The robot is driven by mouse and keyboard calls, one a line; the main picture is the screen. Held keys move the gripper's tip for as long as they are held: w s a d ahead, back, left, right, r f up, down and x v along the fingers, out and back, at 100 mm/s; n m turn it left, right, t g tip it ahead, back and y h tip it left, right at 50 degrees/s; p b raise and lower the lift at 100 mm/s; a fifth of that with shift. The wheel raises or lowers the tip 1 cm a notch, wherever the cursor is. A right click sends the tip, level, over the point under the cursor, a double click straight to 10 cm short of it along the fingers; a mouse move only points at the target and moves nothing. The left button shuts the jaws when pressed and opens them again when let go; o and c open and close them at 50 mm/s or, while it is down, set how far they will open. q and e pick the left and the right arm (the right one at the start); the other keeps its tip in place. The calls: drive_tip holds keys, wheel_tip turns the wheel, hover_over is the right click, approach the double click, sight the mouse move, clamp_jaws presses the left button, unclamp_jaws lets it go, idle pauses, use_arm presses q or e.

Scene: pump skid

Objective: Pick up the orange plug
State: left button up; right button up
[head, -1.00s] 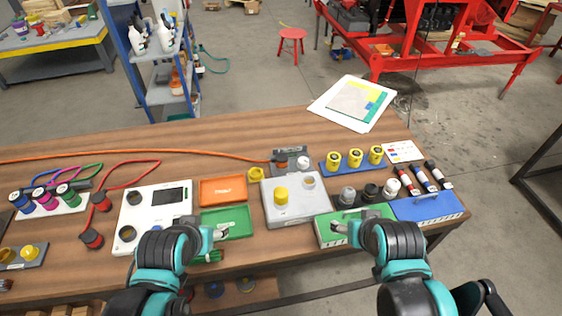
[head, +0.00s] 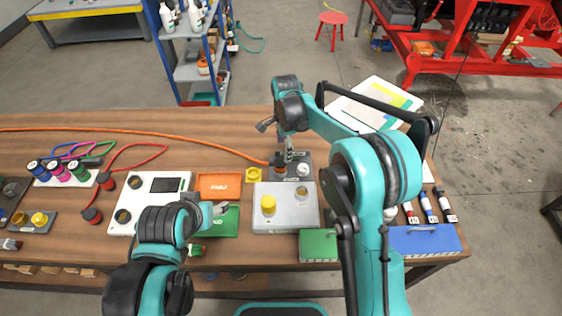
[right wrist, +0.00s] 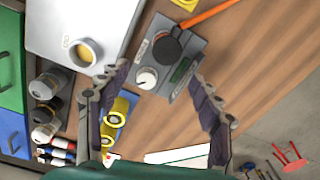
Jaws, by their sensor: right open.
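The orange plug (head: 277,161) is at the end of the orange cable, on a small grey panel (head: 306,160) at the back of the bench. In the right wrist view the plug's dark round end (right wrist: 167,48) sits upright on the panel (right wrist: 190,52), beside a white knob (right wrist: 146,78). My right gripper (head: 289,150) is over the panel, close to the plug, and partly covers it. In the right wrist view its fingers (right wrist: 160,85) are spread wide and empty, with the panel between and beyond them. My left gripper (head: 220,208) is over the green tray; its jaws are too small to read.
A grey box (head: 288,217) with a yellow knob stands in front of the panel. Yellow cylinders (right wrist: 118,112) stand close to one right finger. The orange cable (head: 150,131) runs left along the bench. An orange tray (head: 219,182) and a white device (head: 135,185) lie to the left.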

sight(280, 161)
drive_tip(key=shift+m, duration=0.4)
drive_tip(key=f, duration=0.1)
drive_tip(key=a+f, duration=0.1)
drive_tip(key=f, duration=0.1)
drive_tip(key=w+f, duration=0.1)
drive_tip(key=shift+a+f+b, duration=0.2)
drive_tip(key=shift+f+b, duration=0.15)
wheel_tip(280, 161, down, 5)
drive_tip(key=shift+f+b, duration=0.1)
drive_tip(key=shift+b, duration=0.8)
drive_tip(key=shift+c, duration=1.2)
drive_tip(key=c, duration=1.1)
